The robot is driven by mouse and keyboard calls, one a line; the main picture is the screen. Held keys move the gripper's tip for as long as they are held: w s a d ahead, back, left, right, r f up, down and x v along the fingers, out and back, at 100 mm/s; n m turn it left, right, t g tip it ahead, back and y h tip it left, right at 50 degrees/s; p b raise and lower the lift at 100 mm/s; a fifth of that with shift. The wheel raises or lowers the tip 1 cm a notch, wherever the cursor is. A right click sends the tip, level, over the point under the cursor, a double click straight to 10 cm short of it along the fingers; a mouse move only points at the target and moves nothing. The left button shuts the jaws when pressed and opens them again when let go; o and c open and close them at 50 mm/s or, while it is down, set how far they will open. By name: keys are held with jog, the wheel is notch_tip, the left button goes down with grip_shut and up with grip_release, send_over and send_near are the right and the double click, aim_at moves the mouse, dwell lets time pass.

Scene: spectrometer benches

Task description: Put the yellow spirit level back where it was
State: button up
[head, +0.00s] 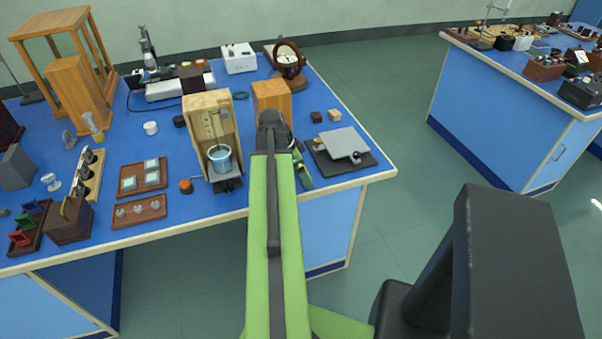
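My green arm reaches forward over the blue bench (225,205) near its front right part. My gripper (302,168) is at the arm's far end, mostly hidden behind the arm's own links. I cannot see whether its fingers are open or shut, or whether they hold anything. I cannot make out a yellow spirit level for certain in the head view. A wooden block (271,97) stands just behind the arm's end. A grey plate on a black base (343,145) lies right of the gripper.
A tall wooden case with a blue-rimmed beaker (219,158) stands close left of the arm. Brown trays (143,178) lie further left. Two small blocks (325,116) are behind the grey plate. A second blue bench (485,110) is at right, across open floor (400,160).

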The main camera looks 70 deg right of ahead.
jog(key=shift+r, duration=0.1)
jog(key=shift+r+p, duration=0.3)
jog(key=shift+p, duration=0.1)
jog(key=p+v, duration=1)
jog(key=v, duration=0.1)
jog(key=shift+w+r+p, duration=0.2)
jog(key=shift+p, duration=0.1)
jog(key=shift+a, duration=0.15)
